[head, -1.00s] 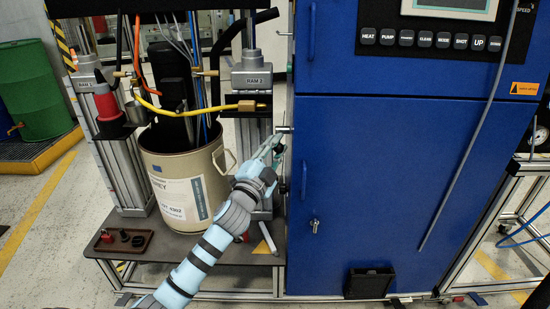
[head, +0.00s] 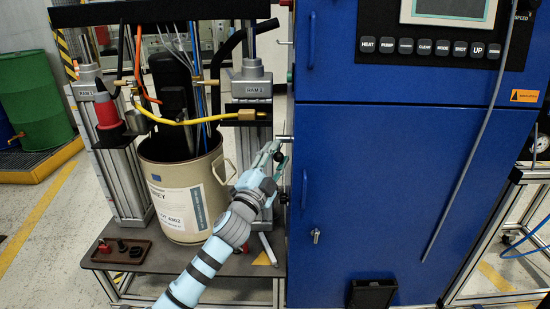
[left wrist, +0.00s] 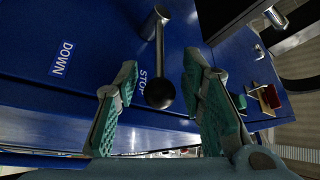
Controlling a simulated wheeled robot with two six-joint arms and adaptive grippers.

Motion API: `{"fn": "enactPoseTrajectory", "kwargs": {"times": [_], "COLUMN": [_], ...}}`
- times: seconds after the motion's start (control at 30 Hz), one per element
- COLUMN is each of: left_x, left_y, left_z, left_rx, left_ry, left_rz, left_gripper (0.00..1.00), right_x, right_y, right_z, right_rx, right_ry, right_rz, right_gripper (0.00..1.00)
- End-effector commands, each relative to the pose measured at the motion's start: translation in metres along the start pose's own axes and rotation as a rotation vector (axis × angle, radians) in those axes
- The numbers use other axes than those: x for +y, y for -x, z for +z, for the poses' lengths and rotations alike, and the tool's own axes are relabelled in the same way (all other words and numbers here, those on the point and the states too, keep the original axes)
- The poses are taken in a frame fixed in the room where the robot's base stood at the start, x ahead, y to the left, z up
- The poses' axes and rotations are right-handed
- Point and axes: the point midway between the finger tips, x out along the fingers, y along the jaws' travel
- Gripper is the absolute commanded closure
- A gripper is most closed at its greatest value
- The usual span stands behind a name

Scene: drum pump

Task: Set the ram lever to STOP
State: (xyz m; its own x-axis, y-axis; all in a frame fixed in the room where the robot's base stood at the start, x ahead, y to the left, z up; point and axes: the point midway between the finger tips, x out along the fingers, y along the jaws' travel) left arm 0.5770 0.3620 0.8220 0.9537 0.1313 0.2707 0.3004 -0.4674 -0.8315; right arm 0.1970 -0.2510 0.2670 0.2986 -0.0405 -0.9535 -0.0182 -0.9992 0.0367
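The ram lever (left wrist: 159,50) is a metal rod with a black ball knob on the blue cabinet's side. Its knob appears in front of the panel beside the white STOP label (left wrist: 143,80); I cannot tell exactly which mark it points to. The DOWN label (left wrist: 62,58) is further left. My left gripper (left wrist: 160,68) is open, with one green-padded finger on each side of the lever and visible gaps to both. In the head view the left gripper (head: 275,152) is at the cabinet's left side, by the lever shaft (head: 284,137). My right gripper is not in view.
The blue cabinet (head: 390,200) stands close at the right of my left gripper. A beige drum (head: 180,185) stands on the dark platform at left, between the ram posts. A yellow hose (head: 190,121) crosses above it. A red block (left wrist: 269,97) shows at right in the wrist view.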

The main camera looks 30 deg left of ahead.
Motion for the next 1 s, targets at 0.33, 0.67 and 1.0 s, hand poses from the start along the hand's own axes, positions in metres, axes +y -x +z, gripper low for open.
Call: {"fn": "enactPoseTrajectory", "kwargs": {"times": [0.33, 0.67, 1.0], "left_x": [0.002, 0.000, 0.000], "left_y": [0.057, 0.120, 0.121], "left_z": [0.001, 0.000, 0.000], "left_rx": [0.000, 0.001, 0.000], "left_ry": [-0.005, -0.001, 0.000], "left_rz": [0.006, 0.001, 0.000], "left_gripper": [0.64, 0.64, 0.64], "right_x": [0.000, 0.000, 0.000], "right_y": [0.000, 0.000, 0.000], "right_z": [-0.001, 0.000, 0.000], "right_rx": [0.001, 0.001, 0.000], "right_ry": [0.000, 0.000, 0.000], "right_rz": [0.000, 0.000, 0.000], "right_gripper": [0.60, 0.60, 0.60]}}
